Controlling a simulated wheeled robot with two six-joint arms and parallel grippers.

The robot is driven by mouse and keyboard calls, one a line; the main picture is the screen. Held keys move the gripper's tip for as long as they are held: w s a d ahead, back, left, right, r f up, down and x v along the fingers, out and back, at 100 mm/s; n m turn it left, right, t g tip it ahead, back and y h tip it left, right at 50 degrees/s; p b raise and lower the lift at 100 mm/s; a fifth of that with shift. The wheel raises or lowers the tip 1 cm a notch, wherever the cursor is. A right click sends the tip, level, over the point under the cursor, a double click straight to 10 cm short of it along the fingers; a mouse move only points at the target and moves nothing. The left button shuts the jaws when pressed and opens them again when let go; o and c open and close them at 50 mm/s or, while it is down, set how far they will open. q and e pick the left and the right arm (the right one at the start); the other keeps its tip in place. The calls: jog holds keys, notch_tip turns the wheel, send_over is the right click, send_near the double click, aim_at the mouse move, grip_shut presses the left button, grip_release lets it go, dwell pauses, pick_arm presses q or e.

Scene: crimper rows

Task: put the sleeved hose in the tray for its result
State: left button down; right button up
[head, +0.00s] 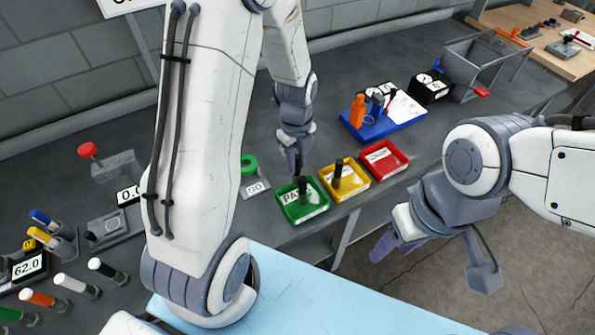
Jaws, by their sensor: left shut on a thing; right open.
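My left gripper (297,158) is shut on a dark upright hose (303,187), over the green tray (318,211). The hose's lower end is at or just above the tray floor; I cannot tell if it touches. The green tray's label starts with "PA"; the rest is hidden. A yellow tray (356,191) next to it holds another dark upright piece (338,172). A red tray (399,170) beyond it looks empty apart from its label. My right gripper (433,262) is open and empty, right of the trays beyond the bench edge.
A green ring on a block labelled "GO" (256,188) stands just left of the green tray. A blue tray (410,124) with an orange bottle is behind. A light blue surface (330,305) lies in front.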

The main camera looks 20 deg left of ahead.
aim_at(297, 175)
pick_arm(q)
notch_tip(297, 175, down, 5)
jog(key=shift+r+p, duration=0.15)
jog(key=shift+p, duration=0.25)
jog(key=shift+f, duration=0.2)
jog(key=shift+f, duration=0.2)
jog(key=c, duration=0.7)
grip_release()
jog(key=shift+r, duration=0.1)
